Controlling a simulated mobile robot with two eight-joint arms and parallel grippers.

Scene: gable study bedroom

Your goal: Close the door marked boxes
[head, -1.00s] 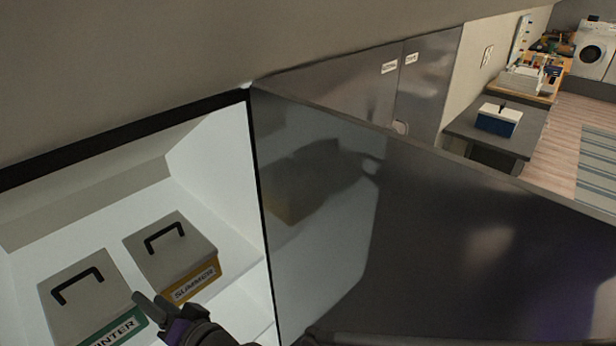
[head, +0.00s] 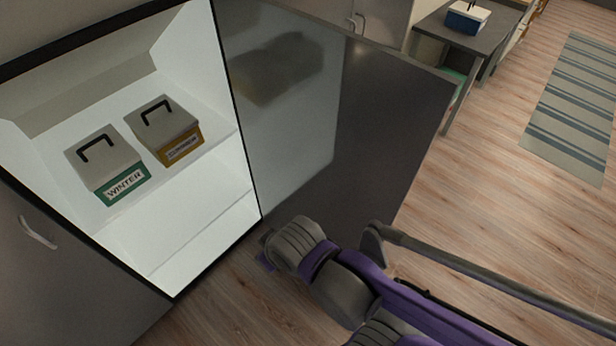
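The dark grey cabinet door (head: 385,125) stands wide open, hinged at the right side of the white-lined cabinet (head: 205,205). Its glossy inner face is toward me, and no "boxes" label shows on it. A green-fronted WINTER box (head: 108,167) and a yellow-fronted SUMMER box (head: 168,132) sit on the cabinet's upper shelf. My purple and grey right arm comes in from the lower right and ends in front of the door's lower hinge-side corner. Its fingers are mostly hidden behind the wrist, and contact with the door cannot be told. My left gripper is out of view.
A closed grey panel with a handle (head: 38,232) is left of the opening. Beyond the door stands a dark table (head: 470,38) with a blue-and-white box (head: 467,16). A striped rug (head: 572,110) lies on the wooden floor (head: 490,205), which is open at right.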

